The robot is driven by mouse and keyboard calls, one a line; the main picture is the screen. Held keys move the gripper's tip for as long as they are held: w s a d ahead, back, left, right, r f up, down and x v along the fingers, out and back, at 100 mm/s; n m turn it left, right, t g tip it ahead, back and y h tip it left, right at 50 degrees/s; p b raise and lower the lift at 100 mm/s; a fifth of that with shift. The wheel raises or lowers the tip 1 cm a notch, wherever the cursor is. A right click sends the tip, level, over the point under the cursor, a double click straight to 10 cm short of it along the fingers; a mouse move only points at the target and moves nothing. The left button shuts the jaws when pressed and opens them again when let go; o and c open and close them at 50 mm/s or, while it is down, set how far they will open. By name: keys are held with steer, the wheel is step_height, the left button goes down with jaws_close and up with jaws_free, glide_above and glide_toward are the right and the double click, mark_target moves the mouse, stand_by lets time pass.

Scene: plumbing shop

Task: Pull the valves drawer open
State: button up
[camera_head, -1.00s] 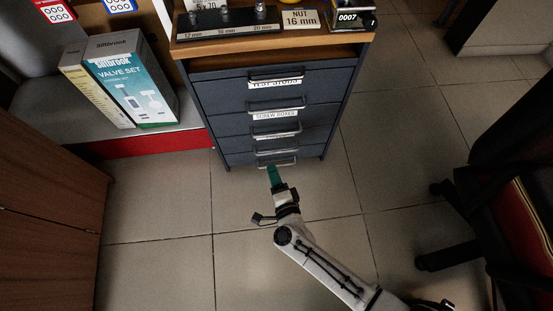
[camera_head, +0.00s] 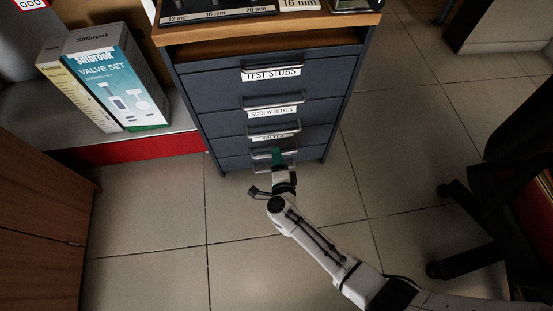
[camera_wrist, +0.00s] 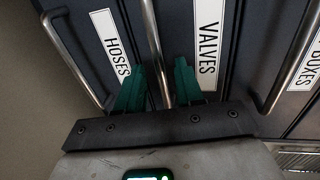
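The valves drawer (camera_head: 231,147) is a dark blue-grey front low in the cabinet and looks shut. Its white VALVES label (camera_wrist: 207,45) is clear in the wrist view. Its metal bar handle (camera_wrist: 152,38) runs beside that label. My gripper (camera_wrist: 160,85) has two green fingers, apart, one on each side of this handle. The handle lies between them; I cannot tell whether either finger touches it. In the head view my gripper (camera_head: 277,156) is at the lower drawers, its fingers partly merging with the handles.
The screw boxes drawer (camera_head: 215,123) is above and the hoses drawer (camera_wrist: 88,25) below; both look shut, with their own bar handles. Boxes (camera_head: 120,85) stand on a shelf at left. A chair (camera_head: 480,235) is at right. The tiled floor (camera_head: 150,240) before the cabinet is clear.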

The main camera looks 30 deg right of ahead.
steer(key=shift+w+d, duration=0.15)
steer(key=shift+w, duration=0.2)
steer(key=shift+c, duration=0.2)
jaws_close()
steer(key=shift+f, duration=0.1)
stand_by(0.9)
